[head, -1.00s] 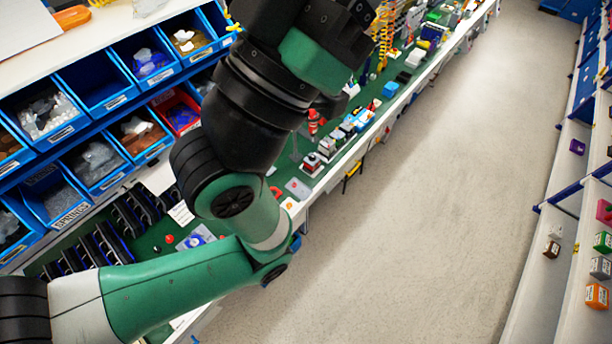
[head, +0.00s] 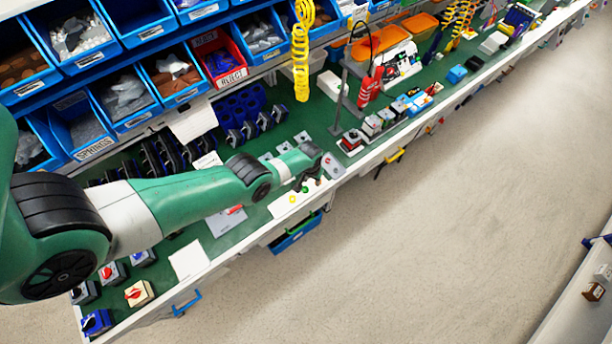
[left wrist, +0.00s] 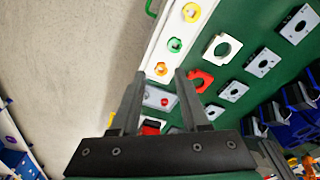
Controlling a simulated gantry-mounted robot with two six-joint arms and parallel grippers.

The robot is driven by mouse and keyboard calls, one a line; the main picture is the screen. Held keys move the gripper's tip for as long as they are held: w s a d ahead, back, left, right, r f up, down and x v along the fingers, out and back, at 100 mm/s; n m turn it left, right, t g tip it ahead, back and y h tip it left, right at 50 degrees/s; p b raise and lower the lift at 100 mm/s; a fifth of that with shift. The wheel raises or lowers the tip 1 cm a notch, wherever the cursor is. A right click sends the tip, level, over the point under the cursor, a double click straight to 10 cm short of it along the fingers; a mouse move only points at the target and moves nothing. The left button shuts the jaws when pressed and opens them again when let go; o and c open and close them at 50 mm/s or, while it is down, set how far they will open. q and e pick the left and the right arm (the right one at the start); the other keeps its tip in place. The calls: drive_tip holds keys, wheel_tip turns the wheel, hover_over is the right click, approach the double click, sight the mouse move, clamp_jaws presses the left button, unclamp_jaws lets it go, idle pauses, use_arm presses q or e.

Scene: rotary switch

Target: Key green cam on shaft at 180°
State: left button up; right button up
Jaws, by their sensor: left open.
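The green cam (left wrist: 174,45) is a small green ring on a white strip (left wrist: 155,58) in the left wrist view. A yellow ring (left wrist: 191,12) and an orange-red ring (left wrist: 161,69) lie on the same strip. The green cam also shows small in the head view (head: 305,189), just below my left arm's end. My left gripper (left wrist: 160,75) is open and empty, fingers pointing toward the strip, with the green cam beyond the fingertips. A grey piece with a red spot (left wrist: 160,98) shows between the fingers. I cannot make out the shaft for certain. My right gripper is not in view.
A white square with a round hole (left wrist: 222,47), a red ring-like part (left wrist: 200,82) and several grey plates lie on the green bench (head: 225,245). Blue bins (head: 125,97) line the back. A yellow coiled hose (head: 302,50) hangs above. Open floor (head: 430,240) lies in front.

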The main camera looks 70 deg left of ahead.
use_arm(q)
drive_tip(key=s+a+f, duration=0.2)
drive_tip(key=b, duration=1.3)
approach(306, 190)
drive_tip(key=shift+n, duration=0.4)
drive_tip(key=f, duration=0.6)
drive_tip(key=shift+w+a+f, duration=0.2)
drive_tip(key=shift+a+f, duration=0.05)
drive_tip(key=shift+f, duration=0.15)
drive_tip(key=shift+r, duration=0.1)
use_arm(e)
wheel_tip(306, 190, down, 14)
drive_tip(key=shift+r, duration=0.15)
use_arm(q)
clamp_jaws()
